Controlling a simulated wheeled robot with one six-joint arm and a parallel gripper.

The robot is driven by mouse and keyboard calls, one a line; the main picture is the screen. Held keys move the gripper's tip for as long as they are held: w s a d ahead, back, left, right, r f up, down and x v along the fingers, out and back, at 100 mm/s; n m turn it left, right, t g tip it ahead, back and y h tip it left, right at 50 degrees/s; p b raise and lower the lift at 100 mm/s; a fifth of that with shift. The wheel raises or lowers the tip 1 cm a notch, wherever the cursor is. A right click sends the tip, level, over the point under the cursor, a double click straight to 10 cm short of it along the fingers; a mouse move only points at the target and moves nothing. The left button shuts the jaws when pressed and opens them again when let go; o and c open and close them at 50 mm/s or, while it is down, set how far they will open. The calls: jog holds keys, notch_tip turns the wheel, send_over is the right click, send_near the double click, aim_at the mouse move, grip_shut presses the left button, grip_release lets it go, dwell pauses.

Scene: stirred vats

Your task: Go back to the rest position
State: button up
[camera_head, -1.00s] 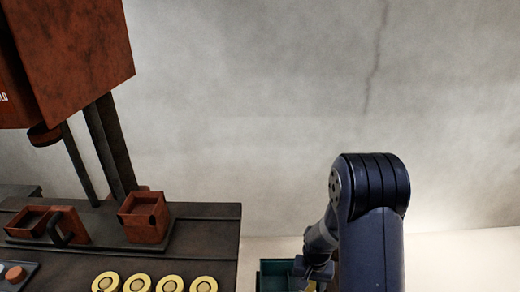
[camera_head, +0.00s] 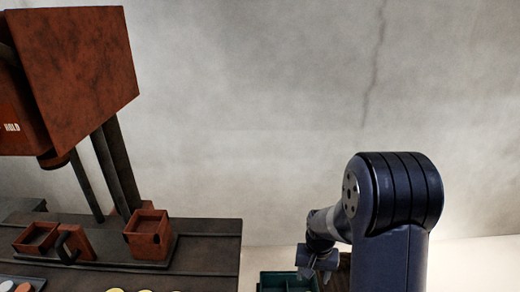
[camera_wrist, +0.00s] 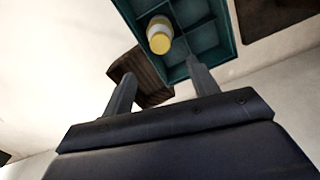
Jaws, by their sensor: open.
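My gripper (camera_wrist: 162,88) is open and empty in the wrist view, its two dark fingers apart. Beyond the fingertips is a teal compartment tray (camera_wrist: 222,52). A yellow-and-white cylinder (camera_wrist: 160,38) sits in one of its compartments, apart from the fingers. In the head view my gripper (camera_head: 318,272) hangs at the end of my dark blue arm, above and beside the teal tray (camera_head: 272,281). Most of the tray is cut off or hidden by my arm there.
A dark bench (camera_head: 212,235) at left carries a rusty red machine (camera_head: 80,75) and red open boxes (camera_head: 148,240). Several yellow round tops (camera_head: 115,290) show at the bottom edge. A brown slatted thing (camera_wrist: 150,75) lies beside the tray. The wall behind is bare.

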notch_tip(320, 180, up, 17)
jog(key=n+p, duration=0.2)
jog(key=p, duration=1.6)
jog(key=shift+w, duration=0.3)
jog(key=shift+r, duration=0.1)
